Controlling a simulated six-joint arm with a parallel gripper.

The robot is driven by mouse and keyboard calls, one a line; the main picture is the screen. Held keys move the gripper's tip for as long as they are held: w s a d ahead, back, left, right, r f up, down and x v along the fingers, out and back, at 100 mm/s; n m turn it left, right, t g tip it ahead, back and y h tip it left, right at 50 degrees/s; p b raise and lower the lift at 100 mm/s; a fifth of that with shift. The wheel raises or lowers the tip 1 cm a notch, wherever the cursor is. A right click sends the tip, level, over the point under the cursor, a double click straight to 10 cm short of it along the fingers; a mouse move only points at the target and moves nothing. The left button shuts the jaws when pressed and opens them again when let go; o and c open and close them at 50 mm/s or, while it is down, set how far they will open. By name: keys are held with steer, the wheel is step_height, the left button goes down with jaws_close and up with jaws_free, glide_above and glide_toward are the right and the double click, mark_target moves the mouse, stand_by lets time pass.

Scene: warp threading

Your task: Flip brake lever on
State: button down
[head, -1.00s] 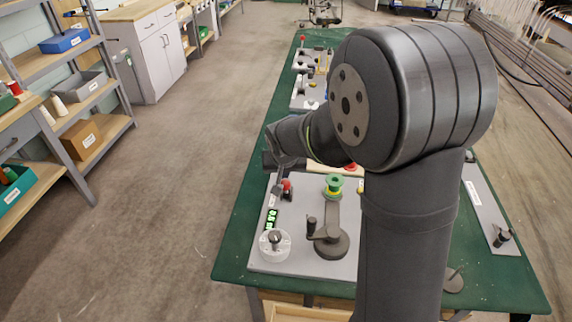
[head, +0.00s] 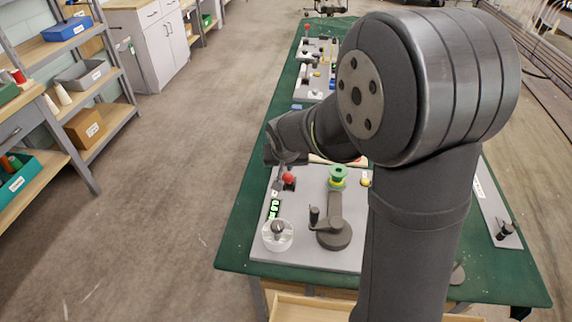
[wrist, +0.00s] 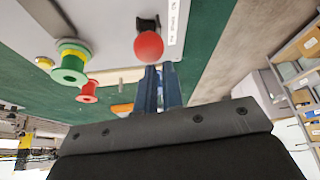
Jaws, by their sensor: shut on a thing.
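The brake lever appears to be the short lever with a red ball knob (head: 289,178) on the grey panel (head: 300,250). In the wrist view the red knob (wrist: 148,46) is right at the tips of my gripper (wrist: 157,72), with its dark mount behind it. My gripper's two blue fingers are close together and shut on the knob; the exact contact is partly hidden. In the head view my gripper (head: 280,162) is just behind the knob, mostly hidden by my wrist.
A green spool (head: 338,175) on a post, a dark crank (head: 333,232), a clear round dial (head: 278,234) and a green-lit display (head: 274,208) are on the panel near the lever. A red spool (wrist: 87,92) lies nearby. More panels stand farther along the green table (head: 236,240).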

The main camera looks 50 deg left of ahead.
steer(key=shift+s+d+f, duration=0.35)
steer(key=shift+d+f, duration=0.25)
steer(key=w+a+r, duration=0.2)
steer(key=a+r, duration=0.2)
steer(key=s+d+r, duration=0.4)
steer(key=s+d, duration=0.1)
steer(key=d, duration=0.2)
steer(key=shift+s+r, duration=0.3)
steer(key=shift+a, duration=0.1)
steer(key=w+a+f, duration=0.4)
steer(key=f, duration=0.2)
steer(key=shift+w+a+f, duration=0.3)
steer(key=shift+w, duration=0.05)
